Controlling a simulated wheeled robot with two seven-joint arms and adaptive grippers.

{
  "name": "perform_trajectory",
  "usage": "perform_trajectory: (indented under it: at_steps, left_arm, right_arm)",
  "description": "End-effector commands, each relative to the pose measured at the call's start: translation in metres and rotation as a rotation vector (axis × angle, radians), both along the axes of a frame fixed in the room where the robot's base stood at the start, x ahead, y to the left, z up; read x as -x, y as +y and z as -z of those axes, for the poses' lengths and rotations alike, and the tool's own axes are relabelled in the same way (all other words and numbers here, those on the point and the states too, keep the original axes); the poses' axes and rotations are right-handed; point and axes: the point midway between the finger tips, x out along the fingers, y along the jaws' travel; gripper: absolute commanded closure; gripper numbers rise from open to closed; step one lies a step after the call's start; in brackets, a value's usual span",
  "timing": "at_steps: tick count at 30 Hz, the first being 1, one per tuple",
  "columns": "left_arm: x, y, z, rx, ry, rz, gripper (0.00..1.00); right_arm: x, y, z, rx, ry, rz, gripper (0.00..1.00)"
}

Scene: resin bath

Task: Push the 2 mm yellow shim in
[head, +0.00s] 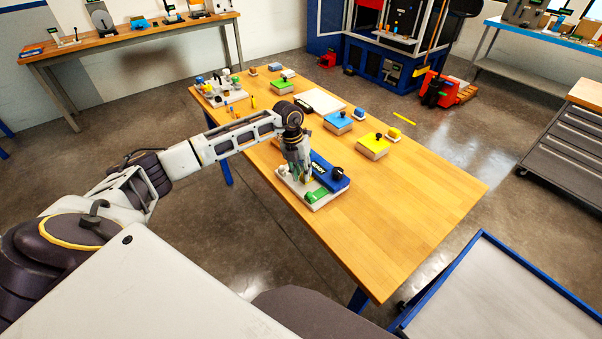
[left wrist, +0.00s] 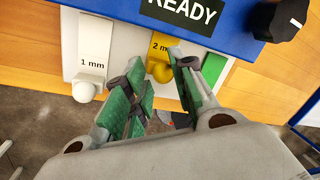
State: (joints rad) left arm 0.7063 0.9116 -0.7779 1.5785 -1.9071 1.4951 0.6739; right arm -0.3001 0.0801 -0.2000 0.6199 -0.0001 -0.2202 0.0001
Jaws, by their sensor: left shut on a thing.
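The yellow 2 mm shim (left wrist: 162,47) has a rounded yellow knob at its near end and lies under the front edge of the blue unit marked READY (left wrist: 120,12). My left gripper (left wrist: 159,72) has its green-padded fingers on either side of this knob and is shut on it. In the head view my left gripper (head: 302,176) reaches down over the front of the blue unit (head: 326,172), and the yellow shim is hidden there. The white 1 mm shim (left wrist: 91,62) lies to the left and a green shim (left wrist: 213,66) to the right. My right gripper is out of view.
Yellow (head: 372,147), blue (head: 337,123) and green (head: 281,88) boxes stand farther along the wooden table (head: 410,200). A black dial (left wrist: 284,20) sits on the unit's right side. The table's near right part is clear. A blue-edged cart (head: 490,300) stands at lower right.

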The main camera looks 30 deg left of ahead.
Motion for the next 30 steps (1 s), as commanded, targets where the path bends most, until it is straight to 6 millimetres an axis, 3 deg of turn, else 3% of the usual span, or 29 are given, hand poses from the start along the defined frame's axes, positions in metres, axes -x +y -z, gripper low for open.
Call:
perform_trajectory:
  at_steps: [4, 5, 9, 22, 30]
  left_arm:
    - [0.001, -0.005, -0.001, 0.009, 0.000, 0.005, 1.00]
    - [0.001, -0.005, -0.001, 0.009, 0.000, 0.005, 0.73]
    - [0.001, -0.005, 0.000, 0.008, 0.000, 0.005, 0.58]
    - [0.000, -0.001, -0.004, 0.004, 0.000, 0.002, 0.58]
    - [0.001, 0.003, -0.027, 0.002, -0.003, 0.003, 0.58]
  right_arm:
    - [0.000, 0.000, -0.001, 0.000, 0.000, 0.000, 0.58]
    - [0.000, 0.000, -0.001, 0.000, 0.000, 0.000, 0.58]
    - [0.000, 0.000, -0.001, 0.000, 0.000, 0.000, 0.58]
    - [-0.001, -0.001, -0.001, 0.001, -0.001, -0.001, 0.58]
    - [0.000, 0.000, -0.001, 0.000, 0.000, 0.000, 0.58]
